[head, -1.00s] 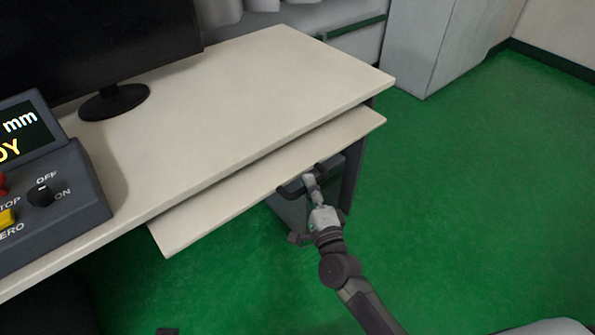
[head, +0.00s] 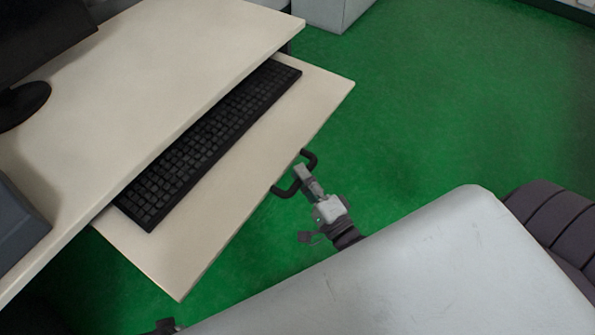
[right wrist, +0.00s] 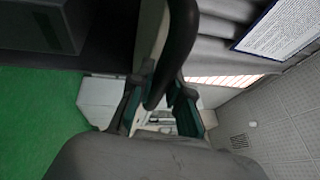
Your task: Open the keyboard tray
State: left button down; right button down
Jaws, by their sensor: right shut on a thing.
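The keyboard tray (head: 240,160) is a pale board sticking well out from under the desk top in the head view. A black keyboard (head: 208,140) lies along it, near the desk edge. A black U-shaped handle (head: 284,192) is on the tray's front edge. My right gripper (head: 301,174) is shut on this handle. In the right wrist view the dark curved handle (right wrist: 182,45) passes between the fingers of my right gripper (right wrist: 157,102).
The pale desk top (head: 170,60) overhangs the back of the tray and carries a monitor (head: 30,45) and a grey control box (head: 15,225). A light cabinet (head: 335,12) stands at the back. Green floor (head: 430,110) is clear right of the tray.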

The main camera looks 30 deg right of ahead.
jog(key=c, duration=1.1)
grip_release()
jog(key=v, duration=1.2)
